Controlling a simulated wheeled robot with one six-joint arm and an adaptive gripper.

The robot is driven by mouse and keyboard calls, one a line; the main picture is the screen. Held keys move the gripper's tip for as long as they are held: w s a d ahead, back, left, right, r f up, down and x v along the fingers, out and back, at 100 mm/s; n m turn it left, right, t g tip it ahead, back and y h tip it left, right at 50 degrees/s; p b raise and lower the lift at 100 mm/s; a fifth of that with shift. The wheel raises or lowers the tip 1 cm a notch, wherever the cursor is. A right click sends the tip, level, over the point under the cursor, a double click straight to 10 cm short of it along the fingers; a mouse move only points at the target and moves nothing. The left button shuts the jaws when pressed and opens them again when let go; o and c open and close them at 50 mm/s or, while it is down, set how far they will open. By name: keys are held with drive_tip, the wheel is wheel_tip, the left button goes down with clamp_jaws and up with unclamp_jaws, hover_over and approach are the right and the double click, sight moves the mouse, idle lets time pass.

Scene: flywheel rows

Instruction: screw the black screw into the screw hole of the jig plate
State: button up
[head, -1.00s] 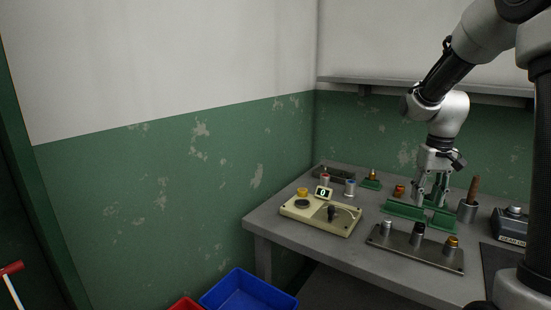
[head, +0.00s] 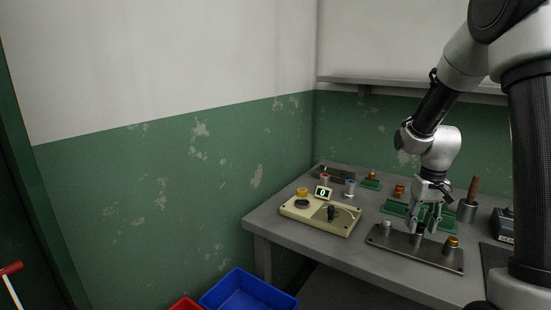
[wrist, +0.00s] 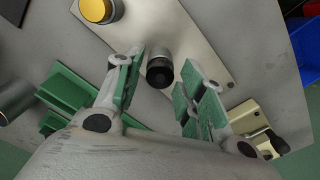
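The black screw (wrist: 159,72) stands upright on a grey metal plate (wrist: 185,30), with a grey collar at its far side in the wrist view. My gripper (wrist: 162,80) is open, with one green-padded finger on each side of the black screw. The fingers look apart from it. In the head view my gripper (head: 424,222) is over the middle of the plate (head: 440,256) and partly hides the black screw. A silver post (head: 386,229) and a gold-topped post (head: 450,245) stand on the same plate. I cannot tell where the jig plate's screw hole is.
A cream control box (head: 320,215) with a display and a black knob stands to the left. Green blocks (head: 395,208) lie behind the plate. A cup (head: 467,210) with a brown handle stands at the right. A blue bin (head: 247,290) is below the table.

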clamp_jaws()
drive_tip(key=m, duration=0.5)
drive_tip(key=m, duration=0.5)
idle(0.4)
drive_tip(key=shift+m, duration=0.7)
drive_tip(key=m, duration=0.3)
drive_tip(key=shift+m, duration=0.4)
